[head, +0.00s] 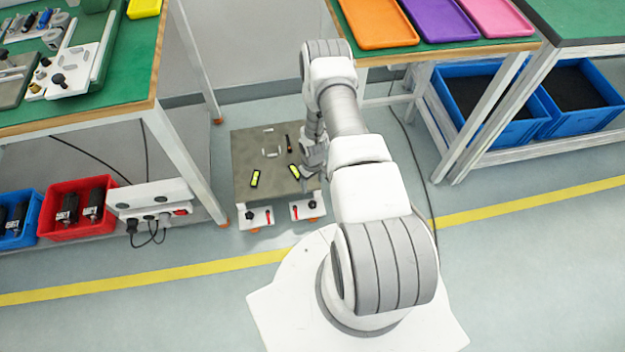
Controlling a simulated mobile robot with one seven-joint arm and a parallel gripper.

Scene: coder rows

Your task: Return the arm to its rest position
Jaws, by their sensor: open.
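My arm (363,190) rises from my white base (300,295) and reaches forward, then bends down at its far end. My gripper (307,186) hangs low at the right side of a grey square platform (247,147). It is small and partly hidden by my own arm links, so its fingers and any contact with the platform are hard to make out. No object can be seen held in it.
Two yellow-and-black pieces lie on the platform (255,178) (294,172). A green-topped bench (120,95) stands left, with a red bin (66,228) below. Orange (378,22), purple and pink trays sit on the right-hand table. Blue crates (470,70) stand beneath. Floor at lower right is clear.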

